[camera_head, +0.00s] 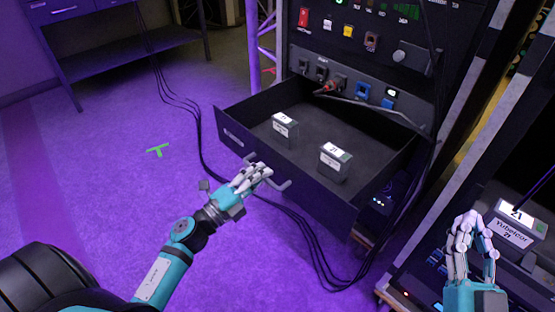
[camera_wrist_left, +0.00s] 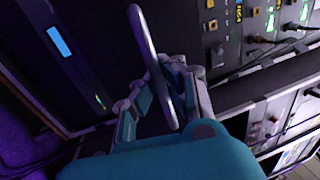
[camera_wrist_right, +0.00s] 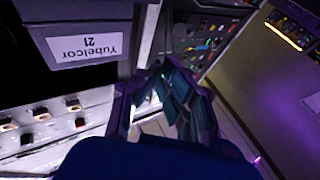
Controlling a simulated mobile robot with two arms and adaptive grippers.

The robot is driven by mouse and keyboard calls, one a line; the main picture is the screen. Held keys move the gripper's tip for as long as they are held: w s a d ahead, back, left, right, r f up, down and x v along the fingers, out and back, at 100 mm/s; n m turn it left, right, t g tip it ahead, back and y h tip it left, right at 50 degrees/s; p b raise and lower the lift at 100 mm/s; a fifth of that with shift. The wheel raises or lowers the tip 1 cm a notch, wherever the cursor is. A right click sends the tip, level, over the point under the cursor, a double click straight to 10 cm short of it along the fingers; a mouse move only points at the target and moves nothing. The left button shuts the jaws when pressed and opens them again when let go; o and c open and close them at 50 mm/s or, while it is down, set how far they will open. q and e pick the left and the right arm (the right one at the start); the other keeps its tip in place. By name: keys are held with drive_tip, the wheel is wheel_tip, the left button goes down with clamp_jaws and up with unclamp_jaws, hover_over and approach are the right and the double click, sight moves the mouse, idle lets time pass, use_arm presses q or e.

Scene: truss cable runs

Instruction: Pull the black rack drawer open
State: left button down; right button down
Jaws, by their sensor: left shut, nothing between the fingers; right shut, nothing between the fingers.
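The black rack drawer (camera_head: 243,141) stands pulled out from the rack, with its inside showing. Two small dark boxes with white labels (camera_head: 285,130) (camera_head: 335,163) stand in it. The grey bar handle (camera_head: 283,186) is on the drawer's front face. My left gripper (camera_head: 262,170) is shut at the handle, with its fingers over or beside the bar. In the left wrist view a grey bar (camera_wrist_left: 150,62) passes close by the left fingers (camera_wrist_left: 165,95). My right gripper (camera_head: 474,225) is shut and empty, away from the drawer, beside a labelled box.
The rack panel (camera_head: 365,45) with sockets and buttons rises behind the drawer. A box labelled Yubelcor 21 (camera_head: 516,222) sits near my right gripper and shows in the right wrist view (camera_wrist_right: 85,45). Black cables (camera_head: 205,160) run along the floor below the drawer. Open floor (camera_head: 90,180) lies to the left.

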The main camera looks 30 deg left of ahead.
use_arm(q)
drive_tip(key=shift+v, duration=1.6)
use_arm(e)
drive_tip(key=shift+w+f+g, duration=0.15)
drive_tip(key=shift+f+g, duration=0.15)
drive_tip(key=shift+f, duration=0.2)
use_arm(q)
drive_tip(key=c, duration=2)
unclamp_jaws()
drive_tip(key=shift+r, duration=0.15)
drive_tip(key=o, duration=0.6)
drive_tip(key=shift+r, duration=0.1)
drive_tip(key=v, duration=1.2)
drive_tip(key=shift+d, duration=0.1)
